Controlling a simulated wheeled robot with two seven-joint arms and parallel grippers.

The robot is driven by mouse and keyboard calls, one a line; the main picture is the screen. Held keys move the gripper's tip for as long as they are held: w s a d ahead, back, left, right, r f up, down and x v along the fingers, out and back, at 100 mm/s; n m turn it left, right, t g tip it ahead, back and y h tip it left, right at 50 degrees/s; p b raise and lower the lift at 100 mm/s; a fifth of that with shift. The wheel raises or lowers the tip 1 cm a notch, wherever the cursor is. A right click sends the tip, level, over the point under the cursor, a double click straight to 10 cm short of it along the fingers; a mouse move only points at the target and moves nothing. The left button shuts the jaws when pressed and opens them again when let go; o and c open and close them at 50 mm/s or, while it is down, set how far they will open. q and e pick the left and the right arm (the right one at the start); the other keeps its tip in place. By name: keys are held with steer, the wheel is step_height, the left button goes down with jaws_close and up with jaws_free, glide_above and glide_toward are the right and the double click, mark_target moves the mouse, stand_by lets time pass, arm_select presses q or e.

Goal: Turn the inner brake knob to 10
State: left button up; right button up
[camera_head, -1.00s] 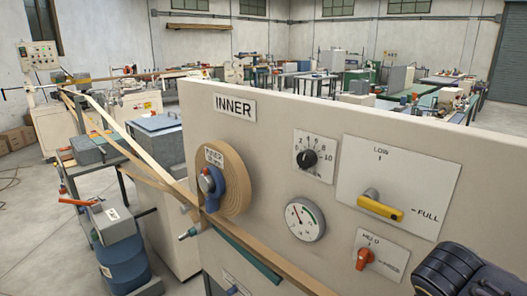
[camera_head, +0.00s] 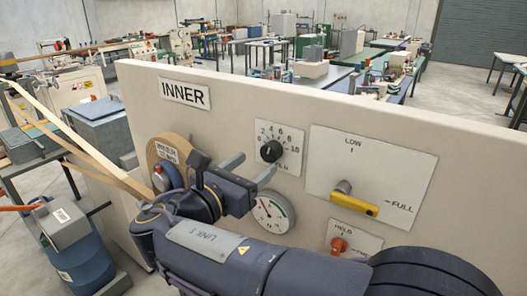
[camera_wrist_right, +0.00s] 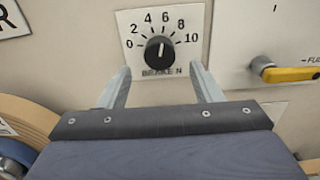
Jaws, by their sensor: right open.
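The brake knob is a small black round knob on a white dial plate numbered 0 to 10, on the cream panel marked INNER. The knob (camera_head: 271,151) is in the middle of the head view and at the top centre of the right wrist view (camera_wrist_right: 160,49). Its pointer seems to point roughly upward, between 4 and 6; the exact value is hard to read. My right gripper (camera_head: 253,168) is open and empty, in front of the panel. In the wrist view its two fingers (camera_wrist_right: 160,72) stand apart just below the knob, one to each side. My left gripper is out of view.
A round gauge (camera_head: 274,214) sits below the dial. A yellow lever (camera_head: 354,204) and an orange knob (camera_head: 338,245) are to its right. A tan roll (camera_head: 156,152) with paper strips is at the left. Workbenches stand behind the panel.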

mark_target(267, 156)
steer(key=x, duration=0.5)
steer(key=shift+w+d+p, duration=0.1)
steer(key=shift+w+p, duration=0.15)
steer(key=shift+p, duration=0.15)
steer(key=c, duration=1)
